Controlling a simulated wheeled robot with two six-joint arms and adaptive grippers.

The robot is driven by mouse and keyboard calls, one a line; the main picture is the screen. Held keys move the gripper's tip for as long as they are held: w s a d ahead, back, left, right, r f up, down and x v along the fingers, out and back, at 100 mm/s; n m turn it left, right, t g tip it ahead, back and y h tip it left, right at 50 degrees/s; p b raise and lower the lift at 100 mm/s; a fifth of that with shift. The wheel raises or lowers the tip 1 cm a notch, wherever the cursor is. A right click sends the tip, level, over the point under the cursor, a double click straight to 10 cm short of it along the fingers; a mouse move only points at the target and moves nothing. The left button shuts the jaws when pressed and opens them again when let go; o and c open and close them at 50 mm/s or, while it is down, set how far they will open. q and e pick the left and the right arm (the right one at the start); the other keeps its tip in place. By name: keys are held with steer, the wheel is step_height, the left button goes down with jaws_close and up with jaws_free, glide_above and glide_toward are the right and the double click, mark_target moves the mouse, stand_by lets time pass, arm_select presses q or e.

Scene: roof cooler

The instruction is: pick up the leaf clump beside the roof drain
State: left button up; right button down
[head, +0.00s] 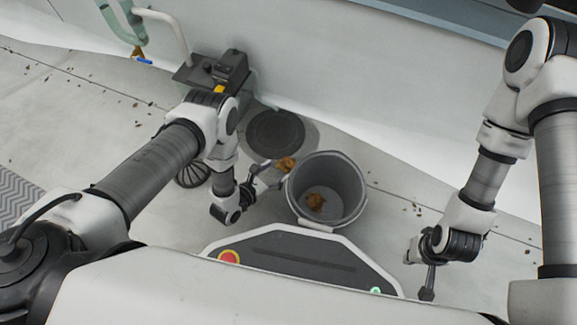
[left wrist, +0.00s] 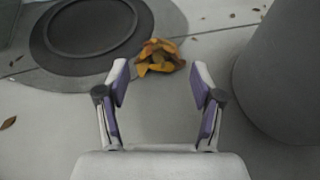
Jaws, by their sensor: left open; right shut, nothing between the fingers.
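The leaf clump (head: 286,163), a small orange-brown heap, lies on the roof between a round dark drain disc (head: 275,133) and a grey bucket (head: 352,172). In the left wrist view the clump (left wrist: 160,57) sits just ahead of my open left gripper (left wrist: 160,82), roughly centred between its fingertips, against the edge of the disc's grey surround (left wrist: 175,20). Nothing is between the fingers. In the head view my left gripper (head: 264,178) is low, just on the near side of the clump. My right gripper (head: 427,290) is shut and empty at the right, away from the clump.
The bucket, with another brown leaf clump (head: 315,202) inside, stands close to the right of my left gripper; its wall (left wrist: 285,75) shows in the wrist view. A black ribbed dome (head: 193,173) and a dark boxy device (head: 220,70) are to the left. Small leaves are scattered around.

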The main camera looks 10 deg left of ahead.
mark_target(287, 162)
arm_select(q)
steer(key=b+x, duration=0.4)
steer(key=x, duration=0.1)
steer(key=shift+w+d, duration=0.1)
steer(key=shift+w, duration=0.2)
steer(key=shift+w+d, duration=0.15)
steer(key=shift+w, duration=0.2)
steer(key=shift+r, duration=0.2)
steer(key=c, duration=0.9)
steer(key=shift+c, duration=0.2)
